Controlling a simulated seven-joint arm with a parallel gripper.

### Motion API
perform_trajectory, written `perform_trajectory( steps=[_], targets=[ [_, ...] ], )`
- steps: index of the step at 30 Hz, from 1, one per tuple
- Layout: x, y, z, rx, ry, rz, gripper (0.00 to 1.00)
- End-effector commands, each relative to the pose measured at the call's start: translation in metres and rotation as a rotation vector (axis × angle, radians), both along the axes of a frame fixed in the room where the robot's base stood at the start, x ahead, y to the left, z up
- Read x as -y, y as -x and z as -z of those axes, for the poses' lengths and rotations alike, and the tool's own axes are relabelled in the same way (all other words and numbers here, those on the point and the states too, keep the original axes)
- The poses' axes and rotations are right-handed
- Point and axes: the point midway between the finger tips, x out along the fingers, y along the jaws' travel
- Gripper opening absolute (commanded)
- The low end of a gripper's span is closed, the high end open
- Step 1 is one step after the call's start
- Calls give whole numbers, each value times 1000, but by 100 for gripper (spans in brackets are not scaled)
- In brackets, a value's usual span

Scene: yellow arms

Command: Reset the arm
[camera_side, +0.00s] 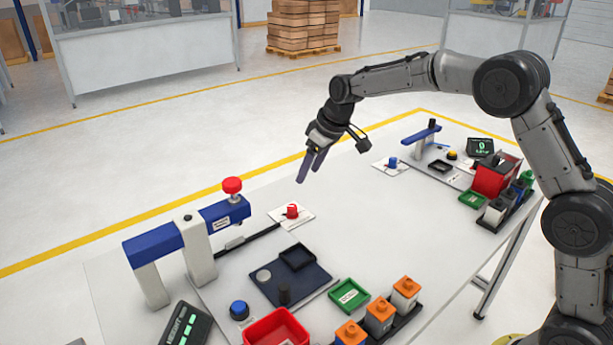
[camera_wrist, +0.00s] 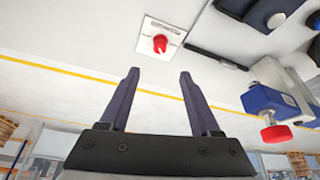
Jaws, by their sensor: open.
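My gripper (camera_side: 312,166) is raised above the far side of the table in the side view, tilted down and to the left. Its two dark fingers stand apart with nothing between them, as the wrist view (camera_wrist: 158,82) also shows. My arm reaches in from the right side. Below the gripper, apart from it, is a red knob (camera_side: 292,211) on a white plate. The knob also shows in the wrist view (camera_wrist: 160,43), beyond the fingertips.
A blue and white press (camera_side: 222,216) with a red top knob stands at the left. A red bin (camera_side: 275,328), a green tray (camera_side: 349,294) and several orange-topped blocks (camera_side: 380,314) are in front. A red box (camera_side: 494,178) stands at the right. The table's middle is mostly clear.

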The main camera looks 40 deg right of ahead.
Motion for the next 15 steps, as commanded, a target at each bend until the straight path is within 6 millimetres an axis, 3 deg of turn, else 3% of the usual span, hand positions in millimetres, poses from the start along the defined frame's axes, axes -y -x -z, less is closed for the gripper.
perform_trajectory(
  steps=[10,13,15],
  targets=[
    [1,0,-4,5,0,1,64],
    [1,1,-25,43,0,1,64],
    [1,7,-55,92,-1,1,64]
  ],
)
